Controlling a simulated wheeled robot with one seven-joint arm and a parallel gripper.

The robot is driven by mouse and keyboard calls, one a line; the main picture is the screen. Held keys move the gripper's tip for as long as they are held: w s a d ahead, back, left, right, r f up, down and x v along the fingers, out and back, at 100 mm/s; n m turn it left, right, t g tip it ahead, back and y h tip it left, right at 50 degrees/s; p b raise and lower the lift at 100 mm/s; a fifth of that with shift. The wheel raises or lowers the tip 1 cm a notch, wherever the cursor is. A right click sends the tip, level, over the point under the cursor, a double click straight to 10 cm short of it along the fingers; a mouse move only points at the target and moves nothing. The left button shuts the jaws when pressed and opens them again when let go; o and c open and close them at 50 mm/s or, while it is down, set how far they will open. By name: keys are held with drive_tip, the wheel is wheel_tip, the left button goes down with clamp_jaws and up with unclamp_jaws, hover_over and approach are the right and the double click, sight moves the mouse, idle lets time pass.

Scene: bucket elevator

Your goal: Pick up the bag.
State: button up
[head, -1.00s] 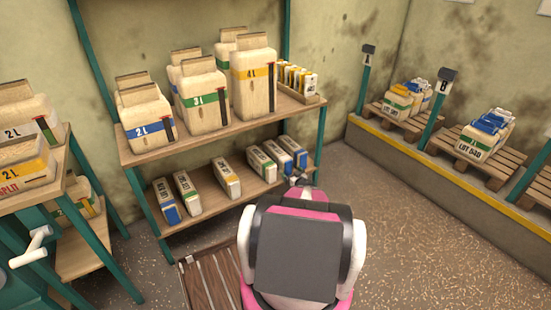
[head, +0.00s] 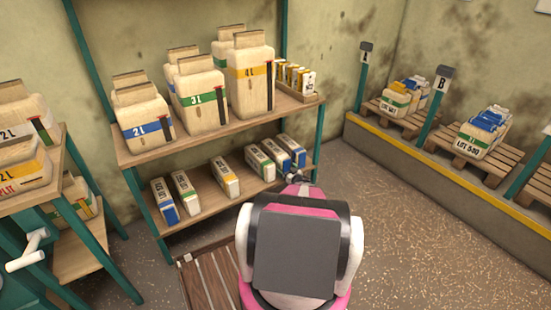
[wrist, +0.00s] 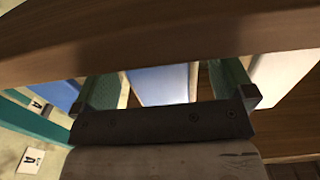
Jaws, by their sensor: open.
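Several bags stand in a row on the lower shelf (head: 205,197). My gripper (head: 299,177) is at the front of that right end, small and partly hidden by my arm. In the wrist view my gripper (wrist: 167,82) is open, its two fingers apart with a blue bag face (wrist: 163,84) showing between them. I cannot tell whether the fingers touch it. A wooden board hides the top of that view.
A teal post (head: 319,135) stands close right of my gripper. Pallets (head: 483,163) with bags are on the right ledge. The floor (head: 420,240) on the right is free of large objects.

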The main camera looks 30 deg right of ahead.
drive_tip(key=w, duration=0.3)
drive_tip(key=shift+w+a+f, duration=0.1)
drive_tip(key=shift+w, duration=0.15)
drive_tip(key=c, duration=1.7)
drive_tip(key=shift+r, duration=0.2)
drive_tip(key=shift+c, duration=0.6)
